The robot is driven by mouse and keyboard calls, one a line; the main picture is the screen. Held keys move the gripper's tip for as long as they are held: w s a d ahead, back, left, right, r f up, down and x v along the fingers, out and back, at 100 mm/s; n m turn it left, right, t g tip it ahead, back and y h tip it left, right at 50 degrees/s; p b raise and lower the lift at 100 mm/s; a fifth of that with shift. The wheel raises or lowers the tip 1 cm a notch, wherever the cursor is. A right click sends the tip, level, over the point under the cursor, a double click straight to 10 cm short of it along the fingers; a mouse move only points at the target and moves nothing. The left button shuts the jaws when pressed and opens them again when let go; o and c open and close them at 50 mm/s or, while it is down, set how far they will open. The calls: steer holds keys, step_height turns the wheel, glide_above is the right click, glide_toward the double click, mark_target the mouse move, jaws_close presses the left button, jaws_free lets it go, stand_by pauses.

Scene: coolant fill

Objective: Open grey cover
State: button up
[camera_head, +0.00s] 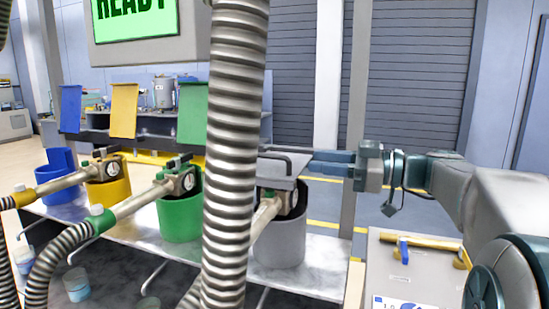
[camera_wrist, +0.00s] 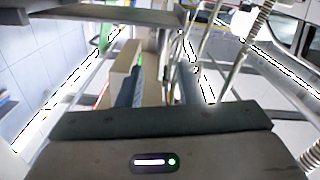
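A grey plate edge (camera_wrist: 100,14), probably the cover, crosses the top of that view.
A ribbed metal hose (camera_head: 232,150) hangs in front of the grey container. Blue (camera_head: 70,108), yellow (camera_head: 123,110) and green (camera_head: 193,112) panels stand upright behind the matching containers. A cart (camera_head: 410,275) with a hammer-like tool stands at the lower right.

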mark_target(274, 156)
steer(key=p+x, duration=0.1)
steer(key=x, duration=0.9)
steer(key=shift+a, duration=0.3)
steer(key=shift+w, duration=0.1)
jaws_close()
